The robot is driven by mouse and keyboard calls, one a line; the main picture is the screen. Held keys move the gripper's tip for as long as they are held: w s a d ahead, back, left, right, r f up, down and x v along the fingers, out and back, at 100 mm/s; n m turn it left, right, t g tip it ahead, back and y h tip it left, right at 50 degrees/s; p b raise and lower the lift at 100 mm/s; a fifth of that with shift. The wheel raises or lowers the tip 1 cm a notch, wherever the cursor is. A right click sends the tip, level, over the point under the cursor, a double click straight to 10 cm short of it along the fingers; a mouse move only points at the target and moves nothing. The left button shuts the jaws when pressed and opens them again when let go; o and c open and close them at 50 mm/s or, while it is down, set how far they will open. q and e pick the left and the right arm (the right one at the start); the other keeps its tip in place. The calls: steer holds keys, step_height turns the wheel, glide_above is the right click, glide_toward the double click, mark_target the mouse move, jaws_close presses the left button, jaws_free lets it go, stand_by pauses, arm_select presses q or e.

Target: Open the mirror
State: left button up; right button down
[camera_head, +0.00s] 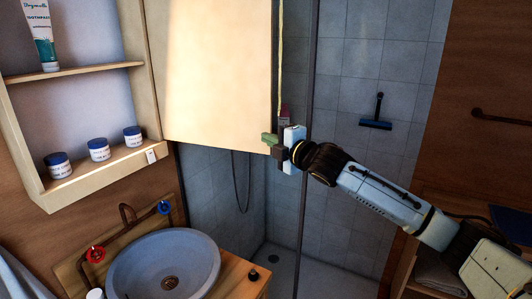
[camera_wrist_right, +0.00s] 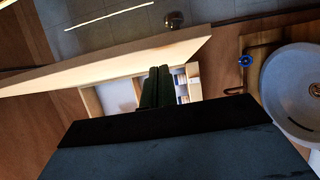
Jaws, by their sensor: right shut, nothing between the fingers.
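The mirror door (camera_head: 215,75) of the wall cabinet (camera_head: 45,205) stands swung wide open in the head view, its pale inner side showing and its mirror face hidden. In the right wrist view the door (camera_wrist_right: 100,68) is a long slanting panel, with the open cabinet (camera_wrist_right: 122,94) beyond it. My right gripper (camera_head: 269,142) is shut and empty, at the lower free corner of the door. Its fingers also show in the right wrist view (camera_wrist_right: 158,86). Whether they touch the door I cannot tell. My left gripper is not in view.
The cabinet shelves hold a toothpaste tube (camera_head: 41,35) and three jars (camera_head: 98,149). A round basin (camera_head: 165,265) with red and blue taps stands below. The glass shower frame (camera_head: 307,130) is close behind my right gripper. A squeegee (camera_head: 376,123) hangs on the tiled wall.

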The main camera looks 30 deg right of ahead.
steer(key=s+d+b, duration=0.1)
steer(key=s+b, duration=0.2)
steer(key=s, duration=0.8)
steer(key=shift+s+d+b, duration=0.2)
steer(key=shift+d+b, duration=0.05)
steer(key=shift+b, duration=0.05)
